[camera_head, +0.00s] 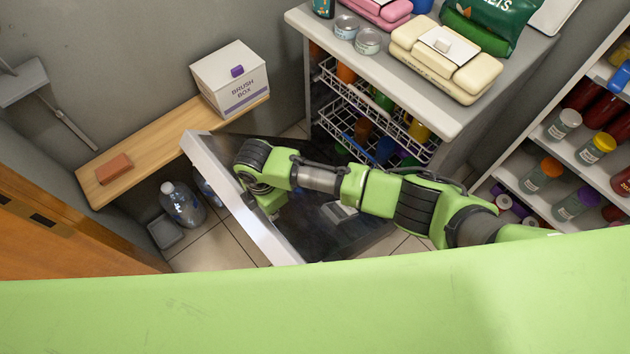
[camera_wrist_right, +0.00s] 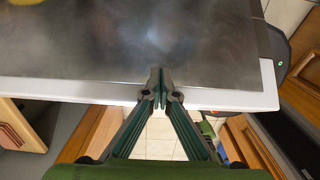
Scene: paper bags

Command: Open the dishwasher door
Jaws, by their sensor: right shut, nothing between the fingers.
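The dishwasher door (camera_head: 232,202) is swung down and out, its dark inner face up and its pale rim toward the left. The open dishwasher (camera_head: 312,110) shows white wire racks (camera_head: 372,108) with colourful items inside. My right arm reaches over the door from the right. My right gripper (camera_head: 268,205) hangs over the door near its outer rim, fingertips hard to see there. In the right wrist view its fingers (camera_wrist_right: 160,88) are shut and empty, overlapping the door's metal face (camera_wrist_right: 110,40) and white edge; contact cannot be told. My left gripper is not in view.
A wooden bench (camera_head: 140,160) with a brush box (camera_head: 230,78) and a brick-red block (camera_head: 114,169) stands left of the door. Water bottles (camera_head: 182,204) stand on the floor by it. A shelf of jars (camera_head: 575,165) is at right. Some tiled floor is clear.

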